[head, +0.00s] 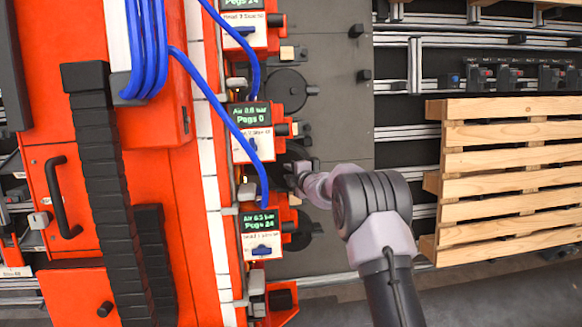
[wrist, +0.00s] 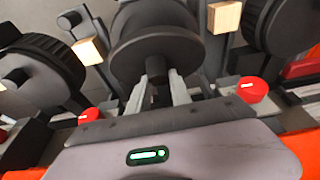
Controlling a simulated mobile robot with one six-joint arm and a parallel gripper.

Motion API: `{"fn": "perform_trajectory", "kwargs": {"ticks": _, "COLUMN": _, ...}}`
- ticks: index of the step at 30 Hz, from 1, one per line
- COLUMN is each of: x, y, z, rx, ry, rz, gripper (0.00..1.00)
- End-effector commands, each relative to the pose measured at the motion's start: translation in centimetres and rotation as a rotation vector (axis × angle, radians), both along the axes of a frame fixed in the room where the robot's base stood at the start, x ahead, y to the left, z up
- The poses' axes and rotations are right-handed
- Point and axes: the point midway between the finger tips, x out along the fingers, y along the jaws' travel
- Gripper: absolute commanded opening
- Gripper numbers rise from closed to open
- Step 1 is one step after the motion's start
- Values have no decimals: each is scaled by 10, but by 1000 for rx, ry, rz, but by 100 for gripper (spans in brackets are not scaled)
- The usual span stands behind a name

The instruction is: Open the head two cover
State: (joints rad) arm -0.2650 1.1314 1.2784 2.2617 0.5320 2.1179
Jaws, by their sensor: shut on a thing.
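The middle orange head (head: 252,145) in the head view has a display reading "Pegs 0"; its small label seems to say head 2. A dark round cover (head: 294,153) shows beside it, partly hidden by my arm. In the head view my gripper (head: 298,176) is at this cover, its fingers too small to make out. In the wrist view the large dark round cover (wrist: 155,42) is straight ahead, and my gripper (wrist: 162,88) has its two pale fingers shut on the short dark knob (wrist: 159,69) at its front. The cover's back edge and hinge cannot be made out.
Similar heads stand above (head: 245,22) and below (head: 260,230), with blue hoses (head: 215,100) hanging in front. Red knobs (wrist: 253,89) and (wrist: 88,115) flank my gripper. A wooden pallet (head: 510,175) stands at right.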

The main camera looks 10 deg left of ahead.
Motion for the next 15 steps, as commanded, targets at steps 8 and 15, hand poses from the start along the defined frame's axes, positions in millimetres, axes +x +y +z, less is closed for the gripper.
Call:
{"fn": "perform_trajectory", "kwargs": {"ticks": 8, "x": -1, "y": 2, "z": 2, "rx": 1, "ry": -2, "rz": 1, "gripper": 0}}
{"fn": "perform_trajectory", "kwargs": {"ticks": 15, "x": -7, "y": 8, "z": 3, "rx": 1, "ry": -2, "rz": 2, "gripper": 0}}
